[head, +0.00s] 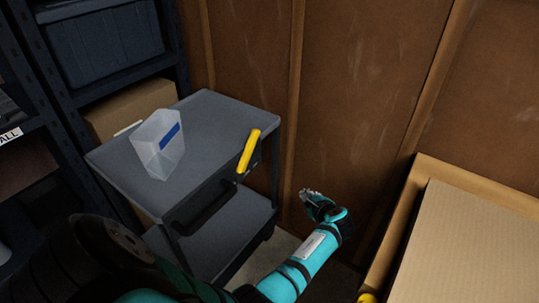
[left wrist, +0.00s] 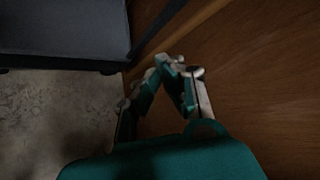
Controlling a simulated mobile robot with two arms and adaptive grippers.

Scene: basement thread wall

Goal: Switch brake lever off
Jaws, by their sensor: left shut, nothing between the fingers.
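The brake lever (head: 249,151) has a yellow handle and is mounted on a dark bracket at the right end of the grey cart (head: 213,112). The handle stands up at a tilt, its top leaning right and rising above the cart's top. My left gripper (head: 307,192) is shut and empty, to the right of the lever and lower in the head view, apart from it. In the left wrist view the shut fingers (left wrist: 168,62) meet in front of the wooden wall. The lever does not show there. My right gripper is in neither view.
A clear bin (head: 160,145) with a blue label stands on the cart. A shelf with a dark crate (head: 101,42) and a cardboard box (head: 128,112) is at left. The wooden wall (head: 355,95) is behind. A large carton (head: 470,245) is at right.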

